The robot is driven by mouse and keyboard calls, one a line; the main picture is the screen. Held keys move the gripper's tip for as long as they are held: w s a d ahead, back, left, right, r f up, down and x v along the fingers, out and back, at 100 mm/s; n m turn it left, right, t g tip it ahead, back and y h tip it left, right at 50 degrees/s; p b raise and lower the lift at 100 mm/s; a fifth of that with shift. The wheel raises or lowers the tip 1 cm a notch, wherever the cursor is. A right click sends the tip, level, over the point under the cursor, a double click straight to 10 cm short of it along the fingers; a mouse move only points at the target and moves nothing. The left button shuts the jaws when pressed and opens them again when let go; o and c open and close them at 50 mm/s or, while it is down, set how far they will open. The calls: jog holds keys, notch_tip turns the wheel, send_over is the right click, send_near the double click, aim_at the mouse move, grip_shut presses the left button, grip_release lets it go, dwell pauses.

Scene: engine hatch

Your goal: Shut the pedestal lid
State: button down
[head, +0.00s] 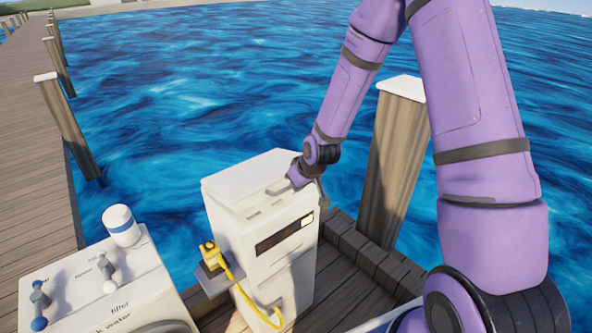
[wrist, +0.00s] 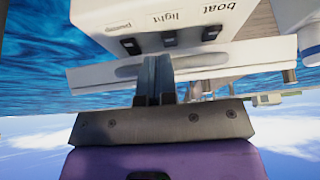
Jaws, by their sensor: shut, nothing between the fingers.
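The white pedestal (head: 270,265) stands on the dock in the middle of the head view. Its pale lid (head: 235,175) is on top, looking low and near the body; whether a gap remains cannot be told. My gripper (head: 281,188) is at the lid's right front edge, with its fingers shut and empty. In the wrist view, which is upside down, the shut fingers (wrist: 155,62) lie over the lid's long white edge (wrist: 100,78); contact is unclear. The pedestal's switch face (wrist: 185,30) shows labels including "boat" and "light".
A yellow plug (head: 211,254) and cable sit on the pedestal's left side. A white filter box (head: 95,285) with levers stands at lower left. A wooden post (head: 391,160) rises right behind my forearm. Water surrounds the dock.

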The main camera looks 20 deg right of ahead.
notch_tip(320, 180, down, 11)
jog(key=s, duration=0.1)
jog(key=shift+s+d+r, duration=0.2)
jog(key=shift+s+d, duration=0.05)
jog(key=shift+s, duration=0.1)
